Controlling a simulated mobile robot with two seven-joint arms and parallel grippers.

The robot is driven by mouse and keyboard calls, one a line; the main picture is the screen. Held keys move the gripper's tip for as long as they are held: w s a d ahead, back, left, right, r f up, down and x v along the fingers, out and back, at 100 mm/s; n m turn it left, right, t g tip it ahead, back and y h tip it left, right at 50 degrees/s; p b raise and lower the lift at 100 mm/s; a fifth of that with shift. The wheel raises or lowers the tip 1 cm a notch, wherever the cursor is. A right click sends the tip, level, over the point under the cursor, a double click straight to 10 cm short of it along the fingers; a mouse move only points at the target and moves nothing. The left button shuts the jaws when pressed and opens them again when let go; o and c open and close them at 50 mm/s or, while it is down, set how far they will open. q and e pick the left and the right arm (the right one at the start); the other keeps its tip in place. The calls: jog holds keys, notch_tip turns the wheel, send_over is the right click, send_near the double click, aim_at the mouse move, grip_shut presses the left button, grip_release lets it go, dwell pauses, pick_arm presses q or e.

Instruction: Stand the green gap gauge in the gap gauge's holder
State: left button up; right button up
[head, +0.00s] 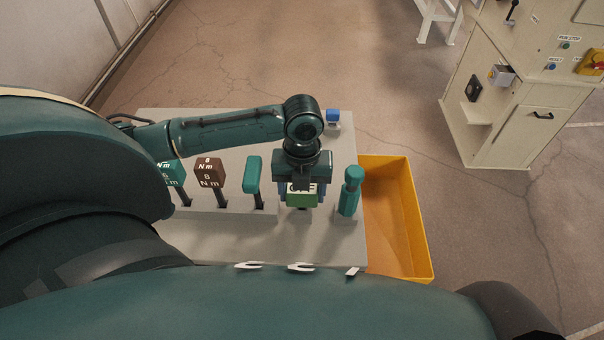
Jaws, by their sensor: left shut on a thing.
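My left gripper (301,186) points down over the grey bench and is shut on the green gap gauge (302,201). The gauge is a bright green block with a dark-lettered pale label on its top, partly covered by the gripper. It is in line with the row of standing tools, between a teal-handled tool and a teal cylindrical tool. The gauge's holder is not clearly visible; the area under the gauge is mostly hidden. I cannot tell whether the gauge touches a holder. My right gripper is not in view.
On the grey bench (220,244) stand a teal block-headed tool (171,174), a brown 8 Nm tool (209,172), the teal-handled tool (252,175) and the teal cylindrical tool (351,190). A small blue-topped item (333,117) is behind. A yellow bin (419,215) adjoins the right side.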

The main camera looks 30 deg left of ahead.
pick_arm(q)
jog(key=shift+f+b, duration=0.4)
jog(key=shift+f, duration=0.55)
jog(key=o, duration=1.6)
jog(key=shift+c, duration=0.2)
notch_tip(320, 180, up, 13)
jog(key=shift+w+a, duration=0.2)
jog(key=shift+w, duration=0.1)
